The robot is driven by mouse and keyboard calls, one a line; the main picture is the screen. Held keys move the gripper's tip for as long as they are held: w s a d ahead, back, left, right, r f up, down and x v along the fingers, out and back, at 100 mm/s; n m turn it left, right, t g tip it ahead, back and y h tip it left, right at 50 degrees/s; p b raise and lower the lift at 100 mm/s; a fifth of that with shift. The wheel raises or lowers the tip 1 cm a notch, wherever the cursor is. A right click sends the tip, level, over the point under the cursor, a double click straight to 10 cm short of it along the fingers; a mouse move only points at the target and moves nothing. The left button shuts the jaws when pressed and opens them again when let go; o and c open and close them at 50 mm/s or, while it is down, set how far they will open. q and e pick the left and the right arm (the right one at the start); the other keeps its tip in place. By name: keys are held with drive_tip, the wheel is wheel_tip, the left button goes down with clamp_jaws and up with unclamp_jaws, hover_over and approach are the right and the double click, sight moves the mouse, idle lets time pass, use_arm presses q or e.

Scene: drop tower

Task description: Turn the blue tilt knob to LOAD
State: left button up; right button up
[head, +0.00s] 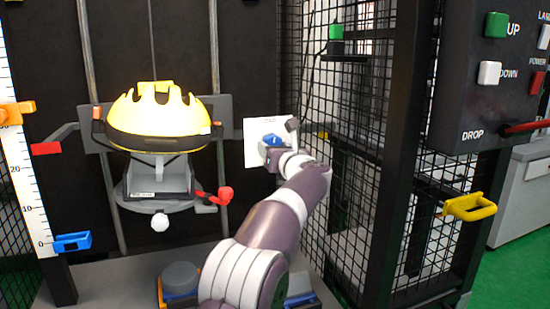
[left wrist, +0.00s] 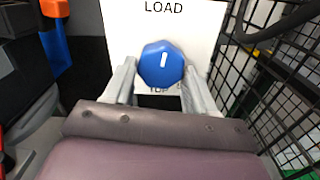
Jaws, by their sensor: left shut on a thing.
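The blue tilt knob (left wrist: 162,65) sits on a white plate (left wrist: 118,35) with the word LOAD at its top. A lower label is mostly hidden behind the knob and my gripper. The knob's white mark points up toward LOAD, leaning slightly right. My left gripper (left wrist: 160,82) has one finger on each side of the knob and is shut on it. In the head view the knob (head: 272,140) shows at the tip of my left arm, in front of the plate (head: 252,150). My right gripper is not in view.
A yellow helmet (head: 160,120) sits on a carriage between the tower's rails. A red-tipped lever (head: 222,195) is just left of my arm. A black mesh cage wall (head: 345,110) stands close on the right, with a yellow handle (head: 468,207). A control box (head: 495,90) is at upper right.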

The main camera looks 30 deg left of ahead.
use_arm(q)
drive_tip(key=shift+n+b, duration=0.35)
drive_tip(key=shift+n, duration=0.55)
drive_tip(key=o, duration=1)
drive_tip(key=v, duration=1.2)
drive_tip(key=shift+s+d, duration=0.25)
